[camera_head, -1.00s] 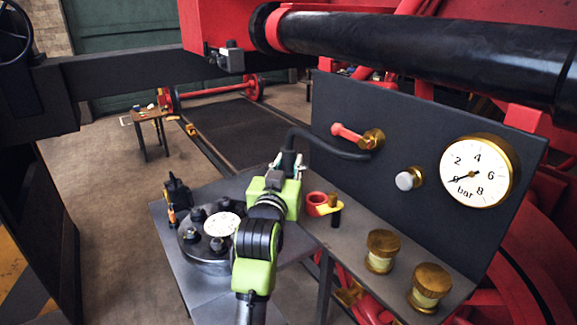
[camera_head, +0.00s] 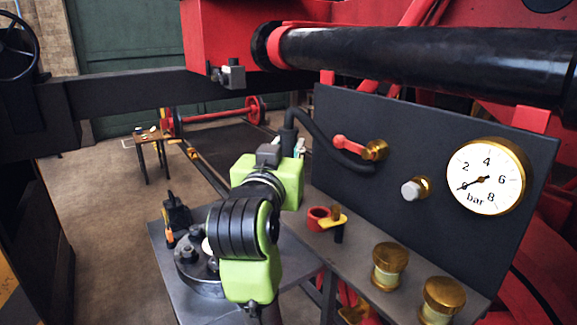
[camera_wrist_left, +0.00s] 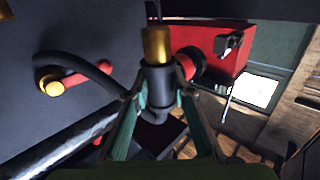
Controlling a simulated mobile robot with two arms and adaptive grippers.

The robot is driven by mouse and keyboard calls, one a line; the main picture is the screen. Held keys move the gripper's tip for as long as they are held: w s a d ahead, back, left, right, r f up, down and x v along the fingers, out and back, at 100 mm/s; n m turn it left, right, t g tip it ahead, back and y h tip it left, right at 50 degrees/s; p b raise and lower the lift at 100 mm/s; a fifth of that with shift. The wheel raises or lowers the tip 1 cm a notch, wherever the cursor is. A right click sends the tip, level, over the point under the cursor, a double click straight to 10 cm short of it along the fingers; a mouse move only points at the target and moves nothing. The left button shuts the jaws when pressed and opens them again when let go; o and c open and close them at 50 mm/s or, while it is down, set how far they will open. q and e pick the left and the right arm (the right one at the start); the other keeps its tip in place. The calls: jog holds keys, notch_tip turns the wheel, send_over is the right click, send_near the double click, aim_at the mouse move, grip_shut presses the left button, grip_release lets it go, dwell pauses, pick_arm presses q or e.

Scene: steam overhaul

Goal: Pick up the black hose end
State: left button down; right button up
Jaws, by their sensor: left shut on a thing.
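The black hose (camera_head: 325,138) runs from the brass fitting with a red handle (camera_head: 375,150) on the dark panel, arches up and bends down to its end. In the head view the fingers are mostly hidden behind the green gripper body.
A red ring (camera_head: 318,217) and a yellow-handled part (camera_head: 333,222) lie on the shelf below the panel. Two brass-capped jars (camera_head: 389,266) stand to the right. A bolted round flange (camera_head: 192,272) and a small black bottle-like thing (camera_head: 176,212) are on the bench. A pressure gauge (camera_head: 487,177) is on the panel.

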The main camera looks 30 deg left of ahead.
aim_at(290, 139)
pick_arm(q)
jog(key=b, duration=0.3)
jog(key=shift+s+d+f, duration=0.2)
jog(key=shift+s+f, duration=0.05)
jog(key=shift+s, duration=0.1)
jog(key=s+r+b, duration=0.1)
jog(key=s+d+b, duration=0.1)
jog(key=s+d+r+b, duration=0.1)
jog(key=s, duration=0.1)
jog(key=shift+d+r, duration=0.15)
jog(key=shift+r, duration=0.2)
pick_arm(e)
notch_tip(290, 139, down, 7)
pick_arm(q)
jog(key=shift+s+r+p, duration=0.15)
jog(key=shift+r+p, duration=0.55)
jog(key=shift+r, duration=0.1)
notch_tip(290, 139, up, 4)
jog(key=p, duration=0.3)
jog(key=shift+f+p, duration=0.2)
jog(key=shift+p, duration=0.15)
pick_arm(e)
notch_tip(290, 139, up, 5)
jog(key=shift+a+f, duration=0.15)
